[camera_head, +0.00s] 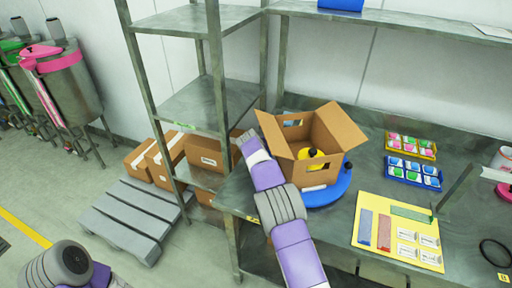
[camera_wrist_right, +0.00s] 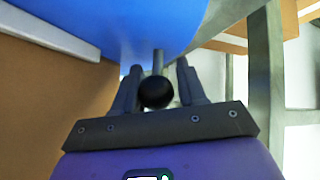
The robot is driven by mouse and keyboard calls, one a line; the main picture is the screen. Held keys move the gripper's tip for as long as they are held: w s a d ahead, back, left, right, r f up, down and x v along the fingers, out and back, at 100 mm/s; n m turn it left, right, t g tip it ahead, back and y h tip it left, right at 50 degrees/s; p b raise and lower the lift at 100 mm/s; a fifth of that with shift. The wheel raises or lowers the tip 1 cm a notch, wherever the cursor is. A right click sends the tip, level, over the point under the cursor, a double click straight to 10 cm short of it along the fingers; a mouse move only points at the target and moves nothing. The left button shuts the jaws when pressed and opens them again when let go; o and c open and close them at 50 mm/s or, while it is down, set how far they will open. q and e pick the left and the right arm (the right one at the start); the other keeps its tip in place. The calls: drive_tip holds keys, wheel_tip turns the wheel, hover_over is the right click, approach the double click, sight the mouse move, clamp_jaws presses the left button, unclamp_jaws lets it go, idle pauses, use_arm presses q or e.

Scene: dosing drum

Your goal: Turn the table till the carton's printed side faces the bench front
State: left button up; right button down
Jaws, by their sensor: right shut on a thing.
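The open brown carton (camera_head: 318,172) stands with flaps raised on a blue turntable (camera_head: 338,190) on the bench. A yellow thing with a black top (camera_head: 312,155) is inside. My right gripper (camera_head: 243,137) is at the carton's left. In the right wrist view my right gripper (camera_wrist_right: 159,68) is shut on a black knob (camera_wrist_right: 157,93) on a short post by the blue turntable (camera_wrist_right: 110,25). Another black knob (camera_head: 348,166) shows at the turntable's right. My left gripper is out of view.
Right of the turntable are trays of coloured items (camera_head: 412,172) and a yellow board (camera_head: 375,210). A metal shelf rack (camera_head: 205,100) stands left. Steel drums (camera_head: 70,85) stand far left.

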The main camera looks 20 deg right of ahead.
drive_tip(key=c, duration=0.8)
unclamp_jaws()
drive_tip(key=shift+s+d, duration=0.2)
drive_tip(key=shift+d, duration=0.2)
drive_tip(key=shift+a, duration=0.15)
drive_tip(key=shift+a, duration=0.1)
drive_tip(key=shift+s+a+r, duration=0.15)
drive_tip(key=shift+r, duration=0.1)
drive_tip(key=shift+p+v, duration=0.35)
drive_tip(key=shift+v, duration=3.05)
